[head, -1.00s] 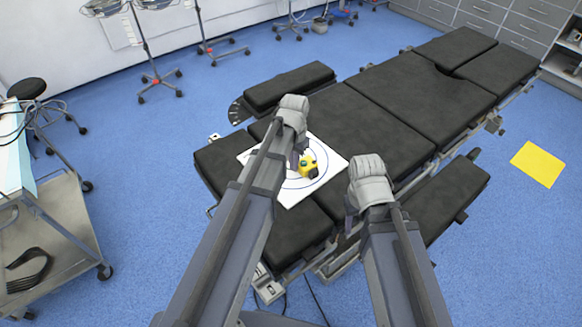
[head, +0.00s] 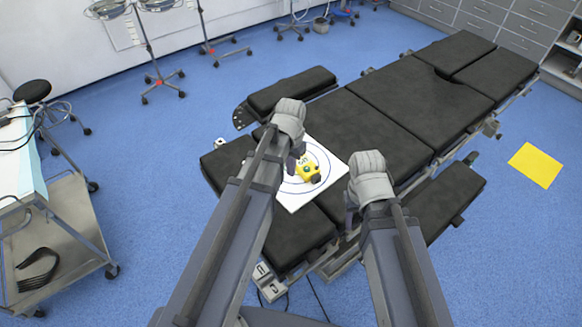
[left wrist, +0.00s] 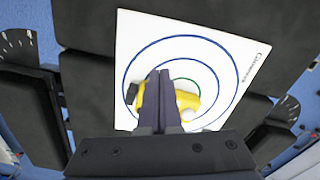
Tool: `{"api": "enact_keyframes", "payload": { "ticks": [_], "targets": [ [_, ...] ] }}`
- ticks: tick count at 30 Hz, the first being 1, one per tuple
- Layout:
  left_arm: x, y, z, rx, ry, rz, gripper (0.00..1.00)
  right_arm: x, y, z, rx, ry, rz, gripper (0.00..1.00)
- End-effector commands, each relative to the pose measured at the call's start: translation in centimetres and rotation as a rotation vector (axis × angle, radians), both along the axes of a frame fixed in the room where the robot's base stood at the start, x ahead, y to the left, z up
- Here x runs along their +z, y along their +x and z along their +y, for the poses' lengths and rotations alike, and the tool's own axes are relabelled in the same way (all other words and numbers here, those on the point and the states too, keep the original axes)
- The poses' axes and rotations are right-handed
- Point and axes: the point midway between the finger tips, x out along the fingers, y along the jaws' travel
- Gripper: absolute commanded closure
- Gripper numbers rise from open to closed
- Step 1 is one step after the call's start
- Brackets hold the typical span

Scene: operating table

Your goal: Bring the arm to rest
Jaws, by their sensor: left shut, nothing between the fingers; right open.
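My left gripper (head: 297,160) is shut and empty above the operating table, over the left part of a white sheet (head: 329,160) with printed rings. A yellow object with dark parts (head: 308,173) lies on the sheet, just right of the left gripper in the head view. In the left wrist view, my shut fingers (left wrist: 160,78) cover part of the yellow object (left wrist: 188,101), which lies within the rings of the sheet (left wrist: 145,30). My right gripper (head: 350,215) is open beyond the sheet's right corner; its fingers are mostly hidden by its own wrist.
The black padded operating table (head: 415,90) runs to the back right. A metal trolley (head: 75,225) stands at the left, with a stool (head: 32,91) behind it. A yellow square (head: 536,165) lies on the blue floor at the right. Lamp stands (head: 163,85) stand at the back.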

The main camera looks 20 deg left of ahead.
Motion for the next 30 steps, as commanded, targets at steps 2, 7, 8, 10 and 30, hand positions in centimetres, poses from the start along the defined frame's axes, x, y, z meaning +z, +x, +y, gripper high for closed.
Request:
{"api": "enact_keyframes", "payload": {
  "ticks": [2, 7, 8, 10, 30],
  "targets": [
    [2.2, 0.0, 0.0, 0.000, 0.000, 0.000, 1.00, 2.2, 0.0, 0.0, 0.000, 0.000, 0.000, 0.50],
    [4.4, 0.0, 0.0, 0.000, 0.000, 0.000, 1.00, 4.4, 0.0, 0.0, 0.000, 0.000, 0.000, 0.50],
    [4.6, 0.0, 0.0, 0.000, 0.000, 0.000, 1.00, 4.6, 0.0, 0.0, 0.000, 0.000, 0.000, 0.50],
    [5.0, 0.0, 0.0, 0.000, 0.000, 0.000, 1.00, 5.0, 0.0, 0.0, 0.000, 0.000, 0.000, 0.50],
    [5.2, -12.3, -9.4, -0.020, 0.100, 0.025, 1.00, 5.1, 0.0, 0.0, 0.000, 0.000, 0.000, 0.50]
  ]
}}
